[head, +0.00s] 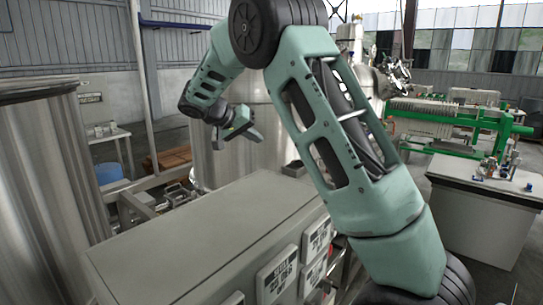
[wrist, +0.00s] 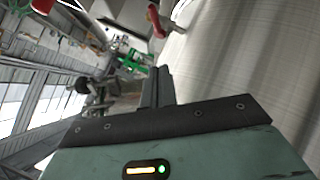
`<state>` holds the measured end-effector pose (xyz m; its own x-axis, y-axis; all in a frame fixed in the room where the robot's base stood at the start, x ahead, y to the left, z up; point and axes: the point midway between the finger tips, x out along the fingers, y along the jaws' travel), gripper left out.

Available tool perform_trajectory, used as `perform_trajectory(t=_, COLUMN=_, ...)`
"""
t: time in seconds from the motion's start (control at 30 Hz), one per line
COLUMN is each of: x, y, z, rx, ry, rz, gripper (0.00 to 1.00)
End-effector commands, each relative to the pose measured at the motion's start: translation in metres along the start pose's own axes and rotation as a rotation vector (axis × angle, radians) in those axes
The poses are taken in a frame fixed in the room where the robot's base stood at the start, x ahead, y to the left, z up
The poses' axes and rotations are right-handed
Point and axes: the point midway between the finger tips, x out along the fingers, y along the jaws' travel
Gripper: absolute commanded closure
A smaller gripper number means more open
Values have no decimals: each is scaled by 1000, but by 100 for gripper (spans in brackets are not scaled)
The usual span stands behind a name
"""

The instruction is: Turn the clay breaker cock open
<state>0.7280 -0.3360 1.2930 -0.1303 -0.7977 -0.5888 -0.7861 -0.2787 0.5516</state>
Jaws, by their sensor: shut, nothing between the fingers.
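My gripper (head: 252,134) is shut and empty, held in front of a steel tank (head: 258,165) in the head view. Its closed fingers (wrist: 157,87) also show in the wrist view. A red handle (wrist: 155,20) stands off the curved steel wall at the top of the wrist view, beyond the fingertips and apart from them. A second red part (wrist: 42,6) is cut off at the top left edge. I cannot tell which of them is the clay breaker cock, and I see no label for it.
A grey cabinet (head: 190,235) with labelled panels stands in front, below my arm. A large steel tank (head: 40,190) is at the left, with a blue bucket (head: 109,173) near it. A green-framed press (head: 450,125) and a bench (head: 485,215) are at the right.

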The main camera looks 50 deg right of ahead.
Motion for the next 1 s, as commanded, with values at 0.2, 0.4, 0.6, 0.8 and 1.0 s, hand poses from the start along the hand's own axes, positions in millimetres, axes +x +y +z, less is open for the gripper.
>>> perform_trajectory(t=0.2, x=29, y=3, z=-1, rx=-4, ry=-4, rz=5, gripper=100)
perform_trajectory(t=0.4, x=71, y=4, z=-1, rx=-6, ry=-5, rz=6, gripper=100)
perform_trajectory(t=0.6, x=104, y=3, z=8, rx=-10, ry=-4, rz=4, gripper=100)
perform_trajectory(t=0.8, x=120, y=1, z=24, rx=-8, ry=-1, rz=3, gripper=100)
perform_trajectory(t=1.0, x=125, y=0, z=29, rx=-5, ry=0, rz=2, gripper=100)
